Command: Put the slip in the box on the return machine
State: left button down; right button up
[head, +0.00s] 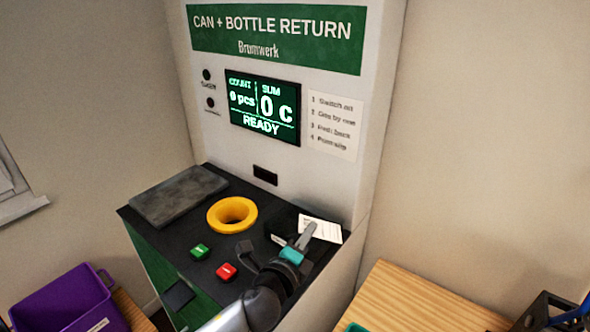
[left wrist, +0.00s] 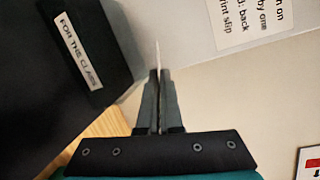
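The return machine (head: 385,120) stands in the middle of the head view, its screen reading READY. The white printed slip (head: 327,232) is at my left gripper (head: 301,240), above the right part of the machine's dark shelf. In the left wrist view the fingers (left wrist: 158,100) are closed together on the slip (left wrist: 158,55), seen as a thin edge. The black box (head: 283,226) is on the shelf's right side, partly hidden by the gripper. In the left wrist view the box (left wrist: 105,50), labelled FOR THE CLASS, is left of the slip, apart from it. My right gripper is out of view.
A yellow ring (head: 232,214), a green button (head: 200,252), a red button (head: 227,272) and a grey pad (head: 178,196) are on the shelf. A purple crate (head: 65,300) stands at lower left. A wooden table (head: 425,300) is at lower right.

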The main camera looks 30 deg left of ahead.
pick_arm(q)
jog(key=w+a+r+y+p, duration=0.2)
jog(key=w+a+r+p, duration=0.3)
jog(key=w+a+r, duration=0.1)
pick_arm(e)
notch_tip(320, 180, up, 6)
pick_arm(q)
jog(key=shift+s+a+f+b, duration=0.1)
jog(key=shift+f+b, duration=2.35)
jog(key=shift+f, duration=0.1)
jog(key=shift+s+a+f+b, duration=0.1)
jog(key=shift+f+b, duration=2.35)
jog(key=shift+f, duration=0.1)
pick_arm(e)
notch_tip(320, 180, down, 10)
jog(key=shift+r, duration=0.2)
pick_arm(q)
jog(key=c, duration=1)
grip_release()
jog(key=shift+g, duration=0.3)
jog(key=v, duration=1.5)
jog(key=shift+s, duration=0.15)
jog(key=shift+a+r, duration=0.1)
